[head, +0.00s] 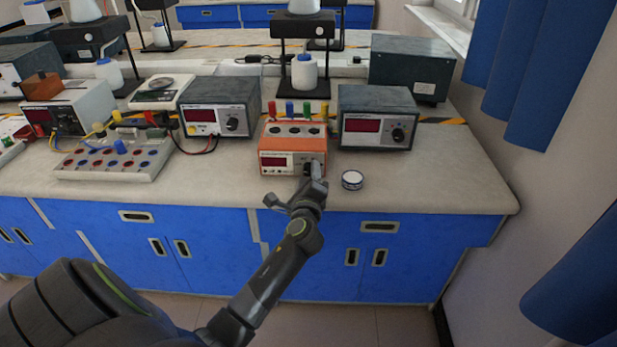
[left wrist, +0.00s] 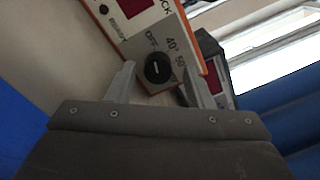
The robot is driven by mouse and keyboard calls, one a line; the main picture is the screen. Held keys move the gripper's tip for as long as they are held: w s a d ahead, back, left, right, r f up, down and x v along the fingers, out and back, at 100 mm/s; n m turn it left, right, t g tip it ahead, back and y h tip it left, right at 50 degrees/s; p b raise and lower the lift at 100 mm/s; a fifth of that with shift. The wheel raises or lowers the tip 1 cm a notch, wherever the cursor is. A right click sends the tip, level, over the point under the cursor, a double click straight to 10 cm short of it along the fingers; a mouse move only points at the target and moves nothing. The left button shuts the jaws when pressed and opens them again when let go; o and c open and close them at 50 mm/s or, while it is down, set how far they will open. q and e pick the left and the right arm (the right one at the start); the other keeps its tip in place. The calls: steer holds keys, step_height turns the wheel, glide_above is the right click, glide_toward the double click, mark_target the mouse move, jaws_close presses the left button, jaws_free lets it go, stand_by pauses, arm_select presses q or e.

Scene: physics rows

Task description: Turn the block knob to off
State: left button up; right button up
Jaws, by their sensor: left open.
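The orange block heater (head: 267,158) stands near the bench's front edge, with a red display and several coloured-topped pieces in its top. Its black round knob (left wrist: 157,68) shows in the left wrist view below the printed OFF, with 40° and 50° to the right. A short pale line marks the knob's face; which label it points at I cannot tell. My left gripper (head: 312,174) is at the heater's front right, hiding the knob in the head view. In the left wrist view its open fingers (left wrist: 158,72) lie either side of the knob; contact is unclear.
Grey display units (head: 377,117) and (head: 220,107) flank the heater. The bench front right is clear.

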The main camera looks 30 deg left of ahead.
arm_select(q)
steer(key=shift+f, duration=0.2)
arm_select(e)
steer(key=shift+w, duration=0.4)
